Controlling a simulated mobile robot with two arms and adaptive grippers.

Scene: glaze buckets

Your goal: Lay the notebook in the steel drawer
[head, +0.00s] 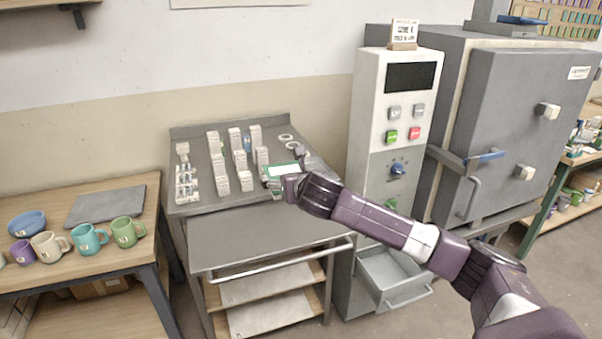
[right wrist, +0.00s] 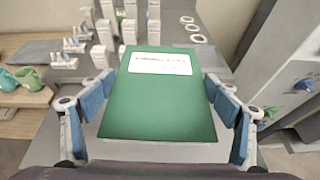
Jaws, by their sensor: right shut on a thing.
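A green notebook (right wrist: 158,100) with a white label is held in my right gripper (right wrist: 160,85), the blue finger pads along its left and right sides. In the head view the notebook (head: 284,170) shows small, above the right part of the grey bench, with my right gripper (head: 274,181) partly hidden by my wrist. The steel drawer (head: 397,299) is pulled open at the foot of the control column, to the right of and below the gripper. Its visible inside looks empty; my arm passes above it. My left gripper is out of view.
The grey metal bench (head: 262,242) holds several white pieces (head: 220,172) and rings (head: 287,138) at its back. The control column (head: 392,130) and kiln (head: 520,130) stand right of it. A wooden table (head: 85,267) with mugs (head: 90,240) is at left.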

